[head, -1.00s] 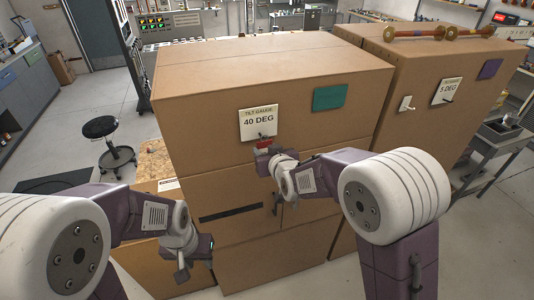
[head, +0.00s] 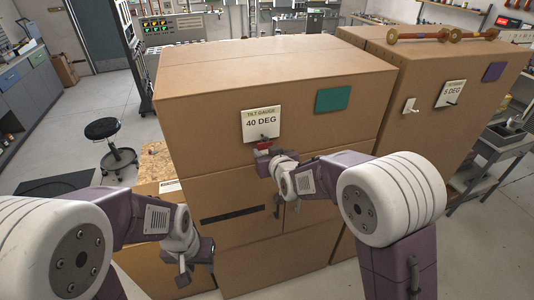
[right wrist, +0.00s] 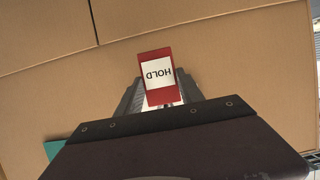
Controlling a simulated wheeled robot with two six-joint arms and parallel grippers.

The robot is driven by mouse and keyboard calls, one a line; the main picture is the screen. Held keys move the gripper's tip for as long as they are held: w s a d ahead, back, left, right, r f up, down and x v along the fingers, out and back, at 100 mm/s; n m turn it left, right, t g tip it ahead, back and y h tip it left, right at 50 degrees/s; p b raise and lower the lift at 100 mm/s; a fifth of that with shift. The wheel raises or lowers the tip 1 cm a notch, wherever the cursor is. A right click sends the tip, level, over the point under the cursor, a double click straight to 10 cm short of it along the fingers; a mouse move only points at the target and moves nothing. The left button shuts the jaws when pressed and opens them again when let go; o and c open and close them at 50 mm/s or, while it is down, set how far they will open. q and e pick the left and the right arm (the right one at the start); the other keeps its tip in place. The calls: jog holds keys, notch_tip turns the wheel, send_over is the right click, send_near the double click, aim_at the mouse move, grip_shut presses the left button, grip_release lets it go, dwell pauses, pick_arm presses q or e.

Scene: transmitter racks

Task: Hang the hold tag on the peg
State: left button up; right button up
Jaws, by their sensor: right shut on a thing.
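The hold tag is a red plate with a white HOLD label; it shows upside down in the right wrist view (right wrist: 158,75) and as a small red patch in the head view (head: 263,146). My right gripper (head: 264,153) is shut on the tag, just below the 40 DEG tilt gauge card (head: 261,121) on the brown box front. A small dark pin shows at that card's lower edge. A white peg-like fitting (head: 409,105) sits on the right box, left of the 5 DEG card (head: 450,93). My left gripper (head: 197,265) hangs low at the left; its jaw gap is unclear.
Large brown boxes (head: 270,70) fill the middle, with a green square (head: 332,100) and a purple square (head: 495,72) on their fronts. A black stool (head: 105,130) stands on open floor at the left. A grey cart (head: 490,150) stands at the right.

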jog(key=shift+w+f, duration=0.15)
jog(key=shift+w+a, duration=0.15)
jog(key=shift+w, duration=0.3)
dwell(0.3)
jog(key=shift+b, duration=0.35)
jog(key=o, duration=1.4)
jog(key=shift+s, duration=0.1)
